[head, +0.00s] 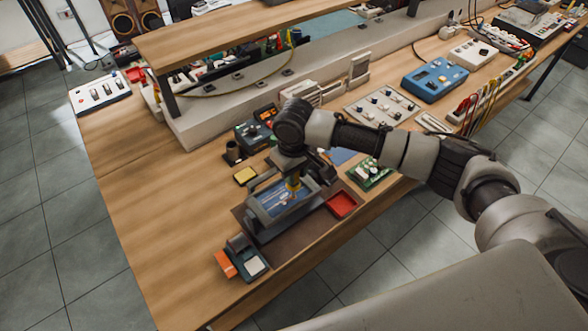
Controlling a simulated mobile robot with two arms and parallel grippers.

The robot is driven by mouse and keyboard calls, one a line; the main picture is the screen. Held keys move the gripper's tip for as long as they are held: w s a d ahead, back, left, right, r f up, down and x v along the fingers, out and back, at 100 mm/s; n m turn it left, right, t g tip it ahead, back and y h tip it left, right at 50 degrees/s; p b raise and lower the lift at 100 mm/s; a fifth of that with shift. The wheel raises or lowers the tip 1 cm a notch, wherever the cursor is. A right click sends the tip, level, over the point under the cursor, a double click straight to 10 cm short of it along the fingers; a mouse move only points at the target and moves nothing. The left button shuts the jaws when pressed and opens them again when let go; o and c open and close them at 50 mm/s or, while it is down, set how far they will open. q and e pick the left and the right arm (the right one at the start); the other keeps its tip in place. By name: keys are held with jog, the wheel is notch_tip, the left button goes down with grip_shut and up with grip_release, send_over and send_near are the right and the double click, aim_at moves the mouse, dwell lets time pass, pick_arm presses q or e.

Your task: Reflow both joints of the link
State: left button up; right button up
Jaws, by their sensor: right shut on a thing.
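My right arm reaches in from the right over the bench, and its gripper (291,166) points down above a grey frame-like holder (262,222). The gripper is shut on a small tool with a yellow part (293,186), probably a soldering iron. The tool's tip is too small to make out, so I cannot tell whether it touches anything. A blue board (282,199) lies in the holder, just below and left of the tool. The link and its two joints are too small to tell apart. My left gripper is not in view.
The holder stands on a dark mat (285,228). A red tray (341,204), a green circuit board (370,175), a yellow sponge (245,175) and an orange-and-grey device (248,262) surround it. A soldering station (255,134) stands behind.

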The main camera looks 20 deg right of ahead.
jog(key=shift+f, duration=0.4)
dwell(0.8)
jog(key=shift+p, duration=0.55)
dwell(0.9)
jog(key=shift+s+f, duration=0.1)
dwell(2.5)
notch_tip(320, 180, up, 5)
jog(key=p, duration=0.5)
jog(key=shift+f+p, duration=0.1)
jog(key=shift+p, duration=0.3)
jog(key=shift+f, duration=0.1)
